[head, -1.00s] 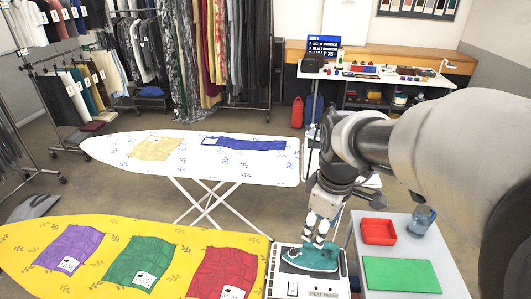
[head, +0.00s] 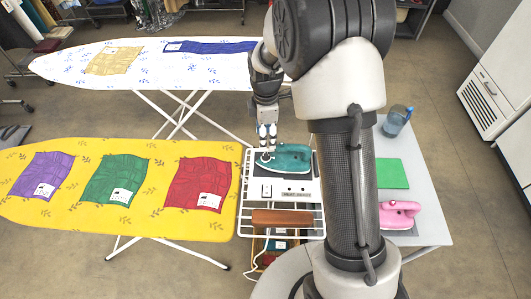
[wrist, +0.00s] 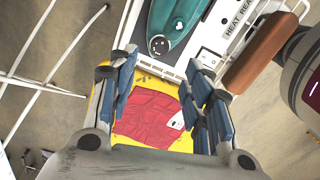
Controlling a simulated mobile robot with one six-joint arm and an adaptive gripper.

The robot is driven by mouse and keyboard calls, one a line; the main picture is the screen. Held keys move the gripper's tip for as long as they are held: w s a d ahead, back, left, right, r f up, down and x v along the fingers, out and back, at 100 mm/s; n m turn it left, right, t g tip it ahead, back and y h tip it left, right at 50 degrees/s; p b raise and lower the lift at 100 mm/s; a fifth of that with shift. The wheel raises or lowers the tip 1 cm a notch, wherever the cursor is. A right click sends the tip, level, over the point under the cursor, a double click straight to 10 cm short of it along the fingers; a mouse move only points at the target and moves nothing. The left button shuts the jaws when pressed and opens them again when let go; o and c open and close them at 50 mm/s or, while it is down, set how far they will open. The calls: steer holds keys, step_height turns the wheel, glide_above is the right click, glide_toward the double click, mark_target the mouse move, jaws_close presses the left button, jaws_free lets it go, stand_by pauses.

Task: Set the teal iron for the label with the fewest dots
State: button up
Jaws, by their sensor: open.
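The teal iron (head: 290,157) rests on a stand (head: 314,191) at the right end of the yellow board. In the wrist view the teal iron (wrist: 185,15) shows at the top, with a round dark dial (wrist: 158,46) on its near end. My gripper (head: 267,141) is over that end; in the wrist view my gripper (wrist: 165,98) is open and empty. White labels lie on the purple cloth (head: 38,174), green cloth (head: 117,178) and red cloth (head: 199,180), and on the tan (head: 113,61) and blue (head: 209,47) cloths. Their dots are too small to read.
The yellow ironing board (head: 100,225) is in front, the white one (head: 60,65) behind. A brown bar (head: 288,217) crosses the stand's front. A grey table (head: 425,225) at the right holds a green mat (head: 393,174), a pink iron (head: 392,215) and a blue-grey jug (head: 396,121).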

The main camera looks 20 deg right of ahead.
mark_target(266, 155)
step_height(266, 155, down, 9)
steer(key=shift+f+b, duration=0.15)
steer(key=shift+b, duration=1)
steer(key=shift+c, duration=0.2)
jaws_close()
steer(key=shift+m+p, duration=0.6)
steer(key=shift+m, duration=1.6)
steer(key=shift+o, duration=0.2)
jaws_free()
steer(key=shift+r, duration=0.2)
